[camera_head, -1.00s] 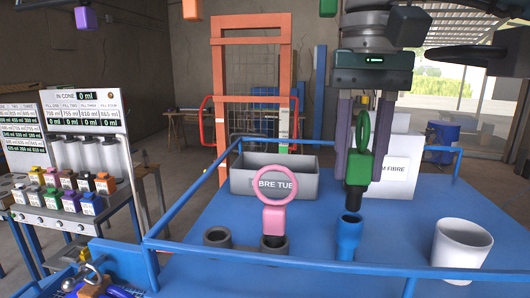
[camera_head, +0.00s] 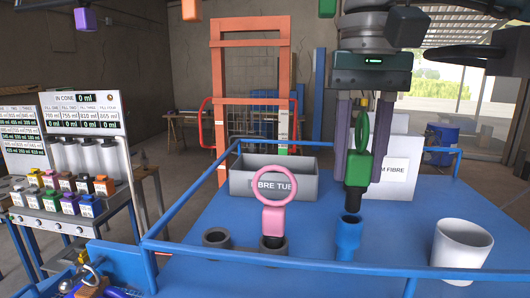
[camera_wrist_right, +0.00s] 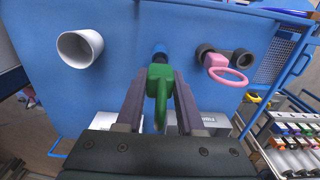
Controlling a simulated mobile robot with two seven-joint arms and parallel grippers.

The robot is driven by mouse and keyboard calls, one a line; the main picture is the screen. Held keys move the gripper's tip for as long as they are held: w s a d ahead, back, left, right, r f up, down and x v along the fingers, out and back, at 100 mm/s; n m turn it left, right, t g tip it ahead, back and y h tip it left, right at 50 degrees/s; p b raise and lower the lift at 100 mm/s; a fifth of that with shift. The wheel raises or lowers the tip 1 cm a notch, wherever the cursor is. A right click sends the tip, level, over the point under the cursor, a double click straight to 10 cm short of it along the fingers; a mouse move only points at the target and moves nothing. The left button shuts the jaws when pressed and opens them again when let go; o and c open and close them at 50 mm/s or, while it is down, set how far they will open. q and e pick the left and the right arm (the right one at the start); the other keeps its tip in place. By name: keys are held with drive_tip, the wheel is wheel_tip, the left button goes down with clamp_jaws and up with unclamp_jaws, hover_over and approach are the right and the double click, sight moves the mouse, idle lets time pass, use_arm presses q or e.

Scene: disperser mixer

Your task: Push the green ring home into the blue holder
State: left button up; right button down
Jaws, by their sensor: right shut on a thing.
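The green ring (camera_head: 361,132) stands upright on a green block with a dark lower end. My right gripper (camera_head: 357,165) is shut on the green block, with a finger on each side. The blue holder (camera_head: 348,239) stands upright on the blue table, its open mouth just below the dark end. In the head view a small gap seems to remain between them. In the right wrist view, the green block (camera_wrist_right: 160,78) lines up closely with the blue holder (camera_wrist_right: 159,49), which it partly hides. My left gripper is not in view.
A pink ring (camera_head: 274,187) sits in a dark holder left of the blue one, beside an empty dark holder (camera_head: 217,238). A white cup (camera_head: 461,250) stands to the right. A grey bin (camera_head: 245,181) and blue rails (camera_head: 300,259) bound the table (camera_head: 400,225).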

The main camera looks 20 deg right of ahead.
sight(364, 110)
drive_tip(key=shift+f+b, duration=1.7)
drive_tip(key=shift+f, duration=0.35)
drive_tip(key=shift+c, duration=2.2)
unclamp_jaws()
wheel_tip(364, 110, up, 10)
drive_tip(key=p, duration=0.7)
drive_tip(key=shift+r, duration=0.1)
